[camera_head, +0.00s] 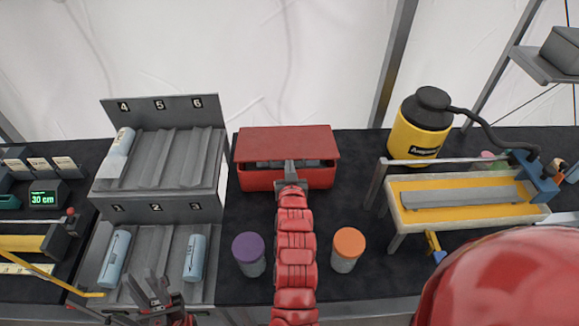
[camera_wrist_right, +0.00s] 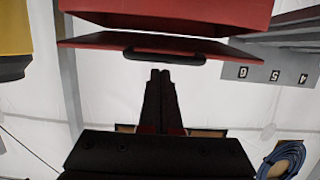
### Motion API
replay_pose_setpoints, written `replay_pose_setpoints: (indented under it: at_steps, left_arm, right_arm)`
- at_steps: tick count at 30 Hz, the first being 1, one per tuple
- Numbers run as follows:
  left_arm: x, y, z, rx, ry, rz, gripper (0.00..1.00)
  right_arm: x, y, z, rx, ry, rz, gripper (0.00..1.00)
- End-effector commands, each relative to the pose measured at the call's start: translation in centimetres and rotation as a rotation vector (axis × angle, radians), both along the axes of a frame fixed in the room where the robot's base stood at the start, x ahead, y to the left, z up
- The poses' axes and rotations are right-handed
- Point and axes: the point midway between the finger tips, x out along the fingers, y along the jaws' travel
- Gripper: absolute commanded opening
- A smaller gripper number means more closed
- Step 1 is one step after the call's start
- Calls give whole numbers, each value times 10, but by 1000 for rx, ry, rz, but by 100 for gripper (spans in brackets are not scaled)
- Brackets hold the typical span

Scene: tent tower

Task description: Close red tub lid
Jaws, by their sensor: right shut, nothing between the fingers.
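The red tub (camera_head: 262,181) stands at the back middle of the dark table. Its red lid (camera_head: 287,143) is partly open, with a dark gap showing below its front edge. In the right wrist view the lid (camera_wrist_right: 100,42) has a black handle (camera_wrist_right: 165,56) and stands apart from the red tub body (camera_wrist_right: 180,12). My right gripper (camera_head: 290,168) is at the front of the tub. In the wrist view it (camera_wrist_right: 161,73) is shut and empty, its tips close to the handle; contact is unclear. My left gripper (camera_head: 152,284) is low at the left; its jaw state is unclear.
A grey numbered rack (camera_head: 178,208) holding pale blue cylinders stands left of the tub. A purple-capped jar (camera_head: 249,253) and an orange-capped jar (camera_head: 348,248) flank my right arm. A yellow bottle (camera_head: 418,130) and a yellow tray (camera_head: 468,214) are at the right.

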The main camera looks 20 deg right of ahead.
Motion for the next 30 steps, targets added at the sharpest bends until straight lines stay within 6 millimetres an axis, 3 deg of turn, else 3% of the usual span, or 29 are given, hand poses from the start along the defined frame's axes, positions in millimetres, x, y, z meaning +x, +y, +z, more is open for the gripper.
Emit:
replay_pose_setpoints:
  at_steps: [1,6,12,30]
  left_arm:
    - [0,0,-17,0,0,0,27]
    - [0,0,-56,0,1,0,27]
    - [0,0,-85,0,1,0,27]
    - [0,0,-87,0,1,0,27]
  right_arm:
    - [-2,1,-17,-4,-10,1,0]
    - [-7,3,-47,-28,-97,2,0]
    - [-10,3,-63,-53,-184,1,0]
    - [-10,3,-59,-60,-210,1,0]
